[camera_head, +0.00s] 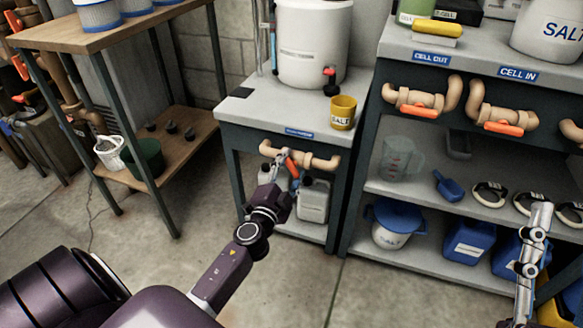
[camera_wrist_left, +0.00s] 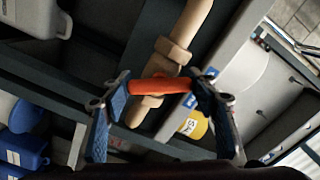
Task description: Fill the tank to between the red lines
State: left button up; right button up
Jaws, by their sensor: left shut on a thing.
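The white tank (camera_head: 313,40) stands on the small grey bench, with a dark, red-marked tap (camera_head: 329,80) low on its front. A thin upright tube (camera_head: 273,35) stands at its left. I cannot make out red lines or a water level. A tan pipe (camera_head: 318,161) runs under the bench top. My left gripper (camera_head: 287,163) is shut on the orange valve handle (camera_head: 292,168) of this pipe. In the left wrist view, its blue-grey fingers hold the orange handle (camera_wrist_left: 160,86) from both ends. My right gripper (camera_head: 538,222) is by the right shelves, apart from the bench; its jaws are unclear.
A yellow salt cup (camera_head: 343,111) stands on the small bench. The right bench has two pipes with orange handles (camera_head: 412,111), marked CELL OUT and CELL IN. Its shelves hold a clear jug (camera_head: 399,158), a blue scoop (camera_head: 449,186) and containers. The floor (camera_head: 175,270) is clear at front left.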

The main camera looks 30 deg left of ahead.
pick_arm(q)
jog(key=shift+m, duration=3.1)
jog(key=o, duration=1.2)
jog(key=shift+c, duration=0.2)
jog(key=v, duration=1.2)
jog(key=shift+f, duration=0.1)
